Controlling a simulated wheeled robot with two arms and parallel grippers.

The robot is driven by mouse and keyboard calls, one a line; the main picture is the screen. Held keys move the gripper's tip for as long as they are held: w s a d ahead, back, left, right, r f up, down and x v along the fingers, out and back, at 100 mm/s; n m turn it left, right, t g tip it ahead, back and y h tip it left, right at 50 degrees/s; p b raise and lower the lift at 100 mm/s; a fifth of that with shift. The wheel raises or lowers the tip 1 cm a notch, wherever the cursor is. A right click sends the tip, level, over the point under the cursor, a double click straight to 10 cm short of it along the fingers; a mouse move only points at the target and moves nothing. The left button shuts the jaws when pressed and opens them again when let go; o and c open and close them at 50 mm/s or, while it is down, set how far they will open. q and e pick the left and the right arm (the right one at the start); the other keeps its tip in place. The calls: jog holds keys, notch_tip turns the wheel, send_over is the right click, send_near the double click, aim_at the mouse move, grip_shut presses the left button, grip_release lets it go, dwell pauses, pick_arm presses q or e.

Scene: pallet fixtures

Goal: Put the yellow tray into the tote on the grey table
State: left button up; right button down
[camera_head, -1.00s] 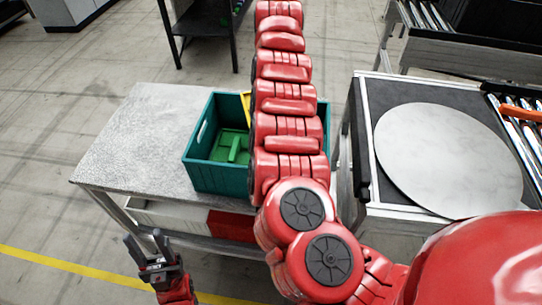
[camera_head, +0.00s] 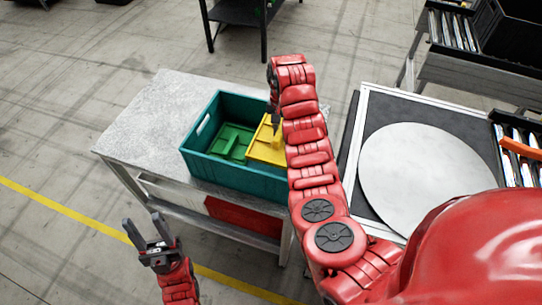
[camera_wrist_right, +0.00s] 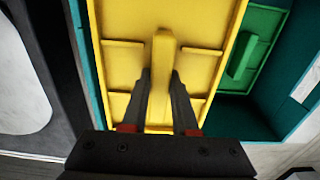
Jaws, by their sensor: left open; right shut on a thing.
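The yellow tray (camera_head: 265,149) is in the right part of the teal tote (camera_head: 235,176), beside a green tray (camera_head: 232,142). The tote stands on the grey table (camera_head: 150,120). My right gripper (camera_wrist_right: 160,88) is shut on the raised middle grip of the yellow tray (camera_wrist_right: 212,62). In the head view my right arm hides part of the tray and of the tote's right side. In the right wrist view the green tray (camera_wrist_right: 262,40) lies next to it inside the tote. My left gripper (camera_head: 148,232) is open and empty, in front of the table.
A dark-topped stand with a round grey disc (camera_head: 425,178) is at the right. Rollers with an orange part (camera_head: 520,149) lie beyond it. The left part of the grey table is clear. A red bin (camera_head: 243,222) is on the shelf below.

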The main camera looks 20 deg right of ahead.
aim_at(281, 144)
jog(key=f+b, duration=0.4)
jog(key=f, duration=0.3)
jog(key=shift+d, duration=0.2)
notch_tip(281, 144, down, 3)
jog(key=shift+w+a+f+p, duration=0.1)
jog(key=shift+a+f+p, duration=0.05)
jog(key=shift+p, duration=0.95)
jog(key=shift+f, duration=0.5)
jog(key=shift+f+p, duration=0.5)
jog(key=shift+f, duration=1.35)
jog(key=shift+f, duration=0.1)
